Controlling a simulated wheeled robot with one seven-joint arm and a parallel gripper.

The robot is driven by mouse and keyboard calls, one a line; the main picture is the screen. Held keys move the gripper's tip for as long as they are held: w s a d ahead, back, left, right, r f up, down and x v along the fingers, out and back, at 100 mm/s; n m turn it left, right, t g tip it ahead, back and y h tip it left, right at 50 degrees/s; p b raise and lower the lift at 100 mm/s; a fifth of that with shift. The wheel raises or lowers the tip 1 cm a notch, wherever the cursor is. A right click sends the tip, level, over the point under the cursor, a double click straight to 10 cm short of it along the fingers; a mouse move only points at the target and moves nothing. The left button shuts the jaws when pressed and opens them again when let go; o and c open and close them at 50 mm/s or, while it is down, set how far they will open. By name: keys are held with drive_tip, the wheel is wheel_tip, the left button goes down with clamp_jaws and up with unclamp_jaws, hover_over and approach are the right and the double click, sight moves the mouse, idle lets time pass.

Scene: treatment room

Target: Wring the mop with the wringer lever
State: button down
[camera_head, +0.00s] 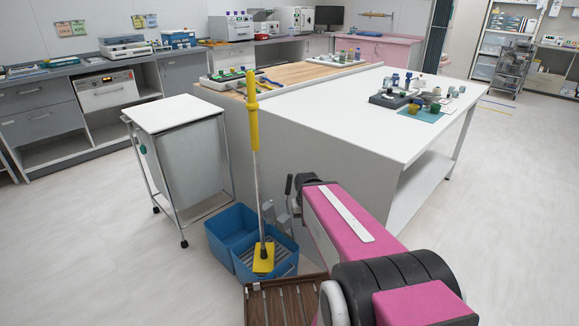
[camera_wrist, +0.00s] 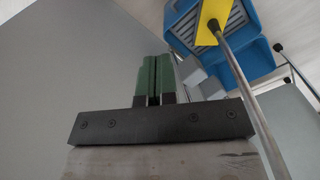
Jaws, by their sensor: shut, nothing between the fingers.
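The mop (camera_head: 253,130) stands nearly upright, with a yellow grip, a metal pole and a yellow head. Its head (camera_head: 263,262) rests over the slatted grey insert of the blue bucket (camera_head: 230,222). In the wrist view the mop head (camera_wrist: 208,20) and bucket (camera_wrist: 243,62) show at the upper right. Grey blocks (camera_wrist: 212,86) beside the bucket, perhaps wringer parts, lie just beyond my fingers. I cannot make out the wringer lever clearly. My gripper (camera_wrist: 153,80) has green fingers pressed together, empty.
A white wheeled cart (camera_head: 178,115) stands left of the bucket. A large white-topped table (camera_head: 340,108) with a grey side panel stands close behind the bucket and my arm. A brown slatted wooden piece (camera_head: 280,302) lies in front of the bucket. Floor at the left is clear.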

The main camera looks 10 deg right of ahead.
drive_tip(key=w+d+r+n+g+y, duration=0.1)
drive_tip(key=w+r+n, duration=0.5)
drive_tip(key=w+r, duration=1.4)
drive_tip(key=shift+w+d+y, duration=0.65)
drive_tip(key=shift+w+y, duration=0.05)
drive_tip(key=shift+w, duration=0.1)
drive_tip(key=x, duration=0.9)
drive_tip(key=shift+f, duration=0.4)
drive_tip(key=shift+s+a, duration=0.1)
drive_tip(key=shift+a, duration=0.05)
